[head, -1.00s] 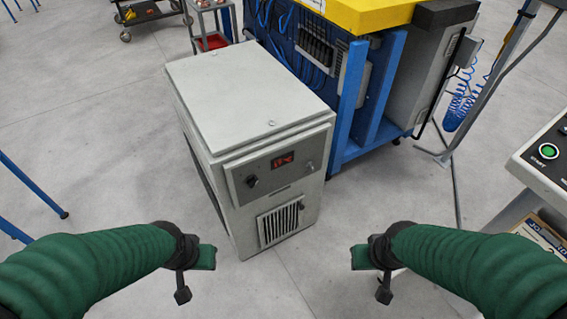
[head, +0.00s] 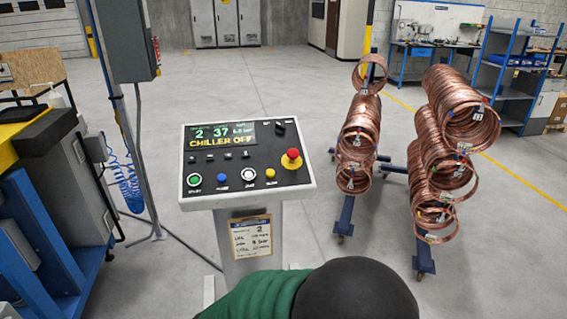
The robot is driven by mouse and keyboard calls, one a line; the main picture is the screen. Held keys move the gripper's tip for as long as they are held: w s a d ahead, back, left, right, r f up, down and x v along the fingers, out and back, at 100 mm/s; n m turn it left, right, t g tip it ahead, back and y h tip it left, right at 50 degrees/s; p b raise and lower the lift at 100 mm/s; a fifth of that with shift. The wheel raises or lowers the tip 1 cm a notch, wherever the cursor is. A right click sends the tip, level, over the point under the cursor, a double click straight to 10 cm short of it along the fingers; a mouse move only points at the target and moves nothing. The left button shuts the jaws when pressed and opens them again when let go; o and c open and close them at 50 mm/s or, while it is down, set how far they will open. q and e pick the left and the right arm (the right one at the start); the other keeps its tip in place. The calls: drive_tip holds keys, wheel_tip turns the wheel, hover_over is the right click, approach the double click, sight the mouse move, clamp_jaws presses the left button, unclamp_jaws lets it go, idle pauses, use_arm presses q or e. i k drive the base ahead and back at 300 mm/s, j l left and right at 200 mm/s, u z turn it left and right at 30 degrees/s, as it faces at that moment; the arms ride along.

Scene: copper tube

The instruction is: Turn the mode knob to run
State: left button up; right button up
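A light grey control console (head: 188,198) with a black panel face stands on a pedestal just left of centre. A small black knob (head: 281,130) sits at the panel's upper right, right of the screen; its labels and exact pointing are too small to read. The screen (head: 222,136) shows "CHILLER OFF" in yellow under green figures. Neither gripper shows.
A red emergency button (head: 292,160) lies below the knob, with a green start button (head: 194,180) and several others along the panel's front. A clipboard sheet (head: 252,237) hangs on the pedestal. Racks of copper coils (head: 460,110) stand right. A blue-framed machine (head: 60,230) stands left.

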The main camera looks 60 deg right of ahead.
sight(280, 129)
drive_tip(key=k+z, duration=0.1)
drive_tip(key=z, duration=1.45)
